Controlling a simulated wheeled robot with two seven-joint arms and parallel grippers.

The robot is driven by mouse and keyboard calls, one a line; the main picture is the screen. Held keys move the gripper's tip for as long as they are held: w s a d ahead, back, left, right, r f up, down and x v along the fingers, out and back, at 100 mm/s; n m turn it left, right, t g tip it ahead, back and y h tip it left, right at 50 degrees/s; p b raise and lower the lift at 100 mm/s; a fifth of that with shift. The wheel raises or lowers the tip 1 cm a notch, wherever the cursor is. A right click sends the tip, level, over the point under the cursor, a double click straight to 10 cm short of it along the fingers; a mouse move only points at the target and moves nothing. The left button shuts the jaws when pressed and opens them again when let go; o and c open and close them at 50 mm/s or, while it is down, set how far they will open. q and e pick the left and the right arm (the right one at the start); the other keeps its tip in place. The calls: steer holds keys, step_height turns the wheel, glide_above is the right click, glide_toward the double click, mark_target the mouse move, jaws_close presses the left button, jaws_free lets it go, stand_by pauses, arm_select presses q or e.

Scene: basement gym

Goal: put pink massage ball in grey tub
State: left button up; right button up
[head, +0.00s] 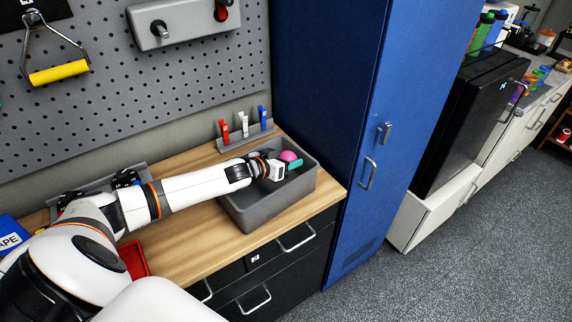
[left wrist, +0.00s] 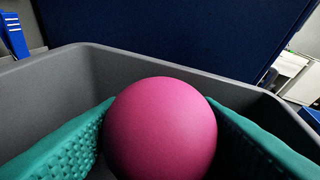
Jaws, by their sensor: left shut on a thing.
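The pink massage ball (head: 287,156) is between the teal finger pads of my left gripper (head: 285,164), over the grey tub. The left wrist view shows the pink ball (left wrist: 160,130) large, with a teal pad touching it on each side. The grey tub (head: 262,212) stands on the wooden worktop next to the blue cabinet; its rim also shows around the ball in the left wrist view (left wrist: 62,68). The ball is within the tub's outline, but its height above the floor of the tub cannot be told. My right gripper is not in view.
A rack (head: 245,136) with red, white and blue clips stands behind the tub. A tall blue cabinet (head: 335,90) rises close at the right. A red tray (head: 133,258) lies on the worktop (head: 185,258) at the left, partly behind my arm. A pegboard (head: 160,80) backs the worktop.

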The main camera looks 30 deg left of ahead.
arm_select(q)
steer(key=shift+f, duration=1.05)
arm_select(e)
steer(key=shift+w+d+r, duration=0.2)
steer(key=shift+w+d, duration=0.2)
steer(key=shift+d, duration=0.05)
arm_select(q)
steer(key=shift+f, duration=0.6)
steer(key=o, duration=1.1)
steer(key=shift+s+d+f, duration=0.1)
steer(key=shift+c, duration=0.2)
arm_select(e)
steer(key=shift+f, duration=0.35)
arm_select(q)
steer(key=shift+r, duration=0.75)
steer(key=b+v, duration=0.1)
steer(key=v, duration=1)
steer(key=shift+s+r, duration=0.2)
steer(key=shift+s, duration=0.15)
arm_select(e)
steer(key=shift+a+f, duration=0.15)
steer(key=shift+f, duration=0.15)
